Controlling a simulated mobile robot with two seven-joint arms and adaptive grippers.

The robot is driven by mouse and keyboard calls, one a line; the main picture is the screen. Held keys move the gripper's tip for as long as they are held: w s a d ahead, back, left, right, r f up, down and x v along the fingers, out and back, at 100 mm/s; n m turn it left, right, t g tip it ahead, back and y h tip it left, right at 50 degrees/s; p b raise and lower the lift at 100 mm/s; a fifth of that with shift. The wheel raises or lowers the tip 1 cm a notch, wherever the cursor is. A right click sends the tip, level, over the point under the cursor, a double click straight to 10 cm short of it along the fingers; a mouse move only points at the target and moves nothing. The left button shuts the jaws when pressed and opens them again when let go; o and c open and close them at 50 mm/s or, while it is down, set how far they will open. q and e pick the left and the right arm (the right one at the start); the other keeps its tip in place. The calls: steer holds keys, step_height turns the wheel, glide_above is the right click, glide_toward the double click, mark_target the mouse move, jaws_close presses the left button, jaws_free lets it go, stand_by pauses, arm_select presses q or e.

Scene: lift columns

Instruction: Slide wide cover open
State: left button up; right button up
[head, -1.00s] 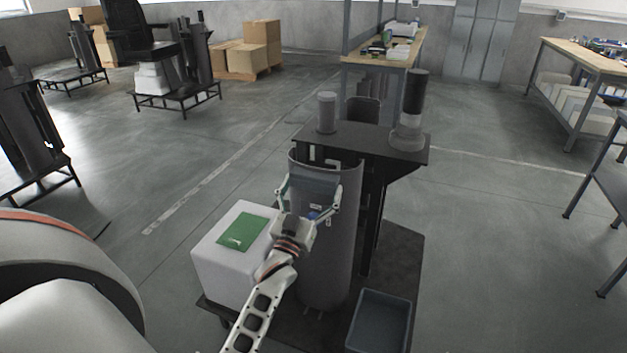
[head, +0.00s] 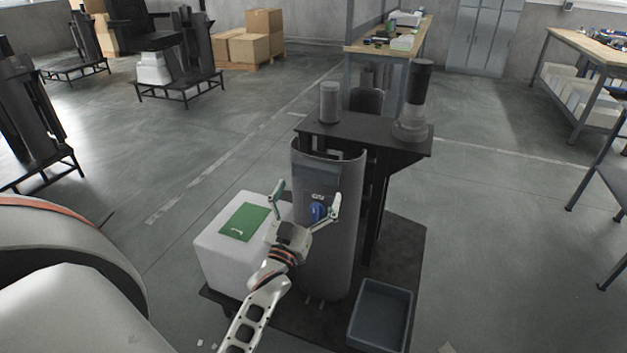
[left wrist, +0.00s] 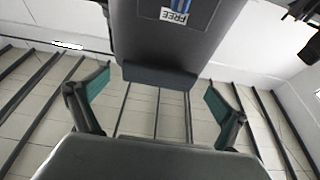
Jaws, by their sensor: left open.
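The wide cover (head: 335,255) is a tall grey curved shell on the front of the lift column. A darker block (head: 312,178) sticks out near its top. Below it are a small pale label and a round blue part (head: 319,211). My left gripper (head: 306,190) is open in front of the cover, its fingers spread either side of the label area, apparently holding nothing. In the left wrist view a dark grey surface (left wrist: 172,40) with a FREE label (left wrist: 175,15) lies beyond the open green-padded fingers. Contact cannot be told. My right gripper is not in view.
A white box (head: 215,255) with a green sheet (head: 243,221) stands left of the column on the dark base. A blue-grey bin (head: 381,314) sits at its right. A black top plate (head: 375,137) carries two cylinders. Floor around is mostly clear.

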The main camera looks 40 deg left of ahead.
arm_select(q)
steer(key=shift+v, duration=1.4)
steer(key=s+d+f+m+g+h+p, duration=0.1)
steer(key=s+d+f+m+g+h, duration=0.2)
steer(key=s+d+f, duration=0.7)
steer(key=s+d+f+m+g+h+p, duration=0.2)
steer(key=s+d+f+m+g+h, duration=0.2)
steer(key=s+d+f+g, duration=0.4)
steer(key=s+d+f, duration=0.2)
steer(key=s+f, duration=0.4)
steer(key=shift+s+d+f+g+h, duration=0.15)
steer(key=shift+s+d+g+h, duration=0.05)
steer(key=shift+s+g+h, duration=0.1)
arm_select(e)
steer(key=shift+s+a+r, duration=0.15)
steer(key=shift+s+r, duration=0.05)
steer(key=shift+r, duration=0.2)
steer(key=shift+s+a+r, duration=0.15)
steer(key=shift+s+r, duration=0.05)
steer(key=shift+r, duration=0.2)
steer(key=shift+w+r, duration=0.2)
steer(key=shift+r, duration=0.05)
